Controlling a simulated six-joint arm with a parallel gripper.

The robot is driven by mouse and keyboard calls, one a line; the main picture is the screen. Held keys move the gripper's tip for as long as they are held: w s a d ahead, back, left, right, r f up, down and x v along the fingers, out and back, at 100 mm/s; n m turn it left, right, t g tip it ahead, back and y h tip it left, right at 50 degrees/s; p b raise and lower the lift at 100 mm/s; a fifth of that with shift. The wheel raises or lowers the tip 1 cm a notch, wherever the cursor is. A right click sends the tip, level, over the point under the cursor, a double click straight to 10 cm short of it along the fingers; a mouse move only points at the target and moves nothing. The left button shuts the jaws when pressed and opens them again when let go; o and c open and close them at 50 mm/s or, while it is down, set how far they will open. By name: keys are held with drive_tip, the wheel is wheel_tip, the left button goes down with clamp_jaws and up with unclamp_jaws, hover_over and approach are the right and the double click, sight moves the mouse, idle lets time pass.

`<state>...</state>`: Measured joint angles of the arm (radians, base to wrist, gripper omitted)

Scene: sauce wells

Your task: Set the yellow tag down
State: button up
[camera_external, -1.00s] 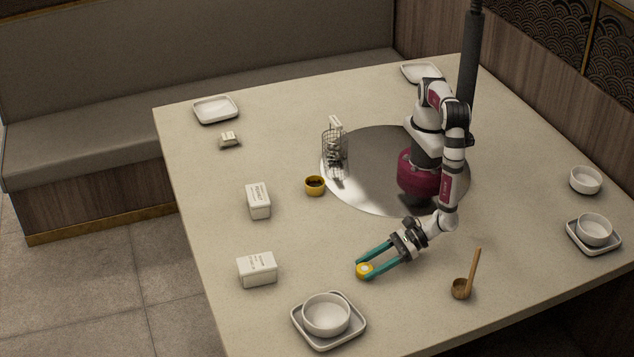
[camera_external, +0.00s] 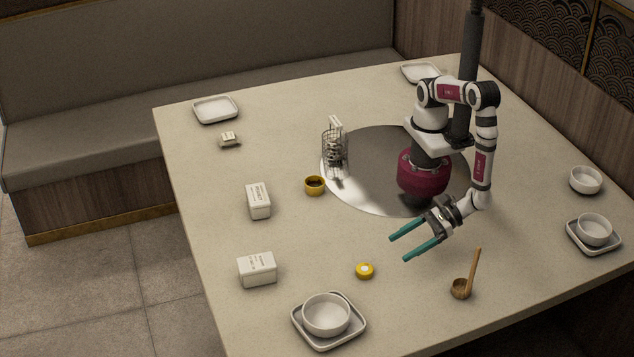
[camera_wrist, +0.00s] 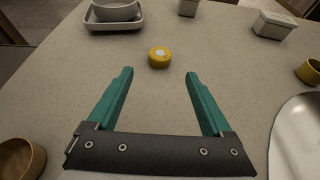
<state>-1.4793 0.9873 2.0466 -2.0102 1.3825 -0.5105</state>
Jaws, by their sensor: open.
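The yellow tag (camera_external: 365,270) is a small round yellow piece with a pale centre. It lies flat on the table, between the white bowl on its tray and the wooden ladle. My gripper (camera_external: 397,249) has teal fingers, spread apart and empty, to the upper right of the tag and clear of it. In the wrist view the tag (camera_wrist: 159,57) sits just beyond the open fingertips (camera_wrist: 159,75), roughly midway between them, not touching either.
A bowl on a tray (camera_external: 357,339) stands below the tag, and a wooden ladle (camera_external: 461,289) to its right. Two white boxes (camera_external: 257,269) (camera_external: 259,201) and a yellow cup (camera_external: 315,186) stand to the left. A wire basket (camera_external: 334,153) is farther back. Table around the tag is clear.

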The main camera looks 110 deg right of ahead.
drive_tip(key=shift+s+r, duration=0.25)
drive_tip(key=shift+s, duration=0.45)
drive_tip(key=w+d+r+m+g+h, duration=0.35)
drive_tip(key=d+r+m, duration=0.35)
drive_tip(key=d, duration=0.4)
drive_tip(key=w+d+r+m+g+h, duration=0.25)
drive_tip(key=d+r+m+h, duration=0.2)
drive_tip(key=d+m, duration=0.5)
drive_tip(key=s+d+r+m+g+y, duration=0.3)
drive_tip(key=s+d+m+g, duration=0.65)
drive_tip(key=d+m, duration=0.4)
drive_tip(key=s+a+r+m+t+y, duration=0.2)
drive_tip(key=s+a+m+y, duration=0.3)
drive_tip(key=m, duration=0.6)
drive_tip(key=shift+s+r+m+y, duration=0.3)
drive_tip(key=shift+s+r+y, duration=0.2)
drive_tip(key=shift+y, duration=0.4)
